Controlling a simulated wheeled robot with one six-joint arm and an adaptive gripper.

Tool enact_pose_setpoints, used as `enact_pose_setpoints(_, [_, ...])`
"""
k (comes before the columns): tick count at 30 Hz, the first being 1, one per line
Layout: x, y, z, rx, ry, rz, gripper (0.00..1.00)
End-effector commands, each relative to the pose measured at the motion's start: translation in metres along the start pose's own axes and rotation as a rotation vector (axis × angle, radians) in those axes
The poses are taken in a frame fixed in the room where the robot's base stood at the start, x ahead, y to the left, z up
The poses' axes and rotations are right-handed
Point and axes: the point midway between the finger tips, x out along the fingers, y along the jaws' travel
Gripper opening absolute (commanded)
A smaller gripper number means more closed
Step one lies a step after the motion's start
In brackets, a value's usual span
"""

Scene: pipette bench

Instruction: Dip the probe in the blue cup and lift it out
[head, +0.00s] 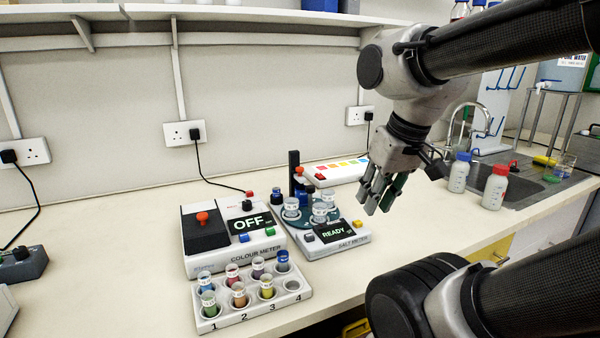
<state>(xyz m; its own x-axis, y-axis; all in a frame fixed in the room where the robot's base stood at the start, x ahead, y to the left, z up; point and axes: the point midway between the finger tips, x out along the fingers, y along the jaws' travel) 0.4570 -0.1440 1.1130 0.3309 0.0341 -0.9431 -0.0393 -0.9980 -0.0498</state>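The salt meter (345,243) stands on the bench, its screen reading READY. On its dark round platform stand several pale labelled cups, one at the left (292,208) and one at the front (320,211). A dark upright post (294,172) rises behind them, with small blue and red parts near it. I cannot make out the probe or which cup is the blue one. My gripper (376,205) points down over the bench, right of the salt meter and apart from it. Its fingers overlap in this view, so their opening is unclear. I see nothing held.
Left of the salt meter is the colour meter (255,252), reading OFF, with a numbered vial rack (245,313) in front. A colour-striped white box (335,172) lies behind. Blue-capped (459,173) and red-capped (494,188) bottles stand right, before the sink (530,182).

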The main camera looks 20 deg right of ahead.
Motion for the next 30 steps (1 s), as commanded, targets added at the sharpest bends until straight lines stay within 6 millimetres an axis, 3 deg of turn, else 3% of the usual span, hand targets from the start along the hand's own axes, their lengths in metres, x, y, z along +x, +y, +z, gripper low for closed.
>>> enact_pose_setpoints(4, [0.032, -0.024, 0.018, 0.261, -0.186, -0.144, 0.43])
enact_pose_setpoints(8, [0.06, -0.065, 0.021, 0.643, -0.396, -0.365, 0.43])
enact_pose_setpoints(11, [0.073, -0.092, 0.0, 0.959, -0.521, -0.56, 0.43])
enact_pose_setpoints(14, [0.085, -0.104, -0.04, 1.278, -0.608, -0.772, 0.43])
enact_pose_setpoints(17, [0.099, -0.092, -0.093, 1.593, -0.644, -0.999, 0.43])
enact_pose_setpoints(21, [0.122, -0.037, -0.157, 1.968, -0.609, -1.301, 0.43])
enact_pose_setpoints(24, [0.138, 0.007, -0.183, 2.15, -0.547, -1.466, 0.43])
enact_pose_setpoints(27, [0.148, 0.039, -0.195, 2.259, -0.492, -1.57, 0.43])
enact_pose_setpoints(30, [0.153, 0.053, -0.201, 2.303, -0.464, -1.616, 0.43])
